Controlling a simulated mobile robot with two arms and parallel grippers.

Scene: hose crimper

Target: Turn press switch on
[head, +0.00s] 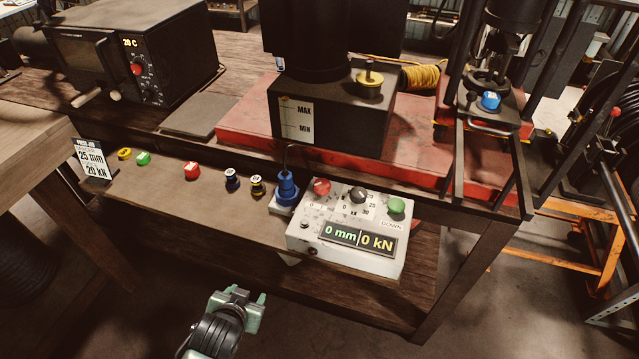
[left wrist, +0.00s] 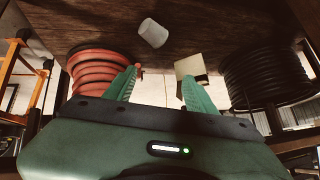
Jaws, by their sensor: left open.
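The white control box (head: 300,238) sits at the front right of the bench. It carries a red button (head: 321,187), a black dial (head: 358,195), a green button (head: 397,205) marked DOWN and a lit display (head: 358,241) reading 0 mm and 0 kN. Small dark controls show on its left front; I cannot tell which is the press switch. My left gripper (head: 238,293) is below and left of the box, in front of the bench edge and apart from it. In the left wrist view its green fingers (left wrist: 160,78) are spread and empty. My right gripper is not in view.
A blue plug-like part (head: 287,188) stands left of the box. Colored small parts, including a red one (head: 191,171), line the bench front. The press (head: 490,75) stands at right. The left wrist view shows an orange hose coil (left wrist: 95,70) and a black coil (left wrist: 262,68).

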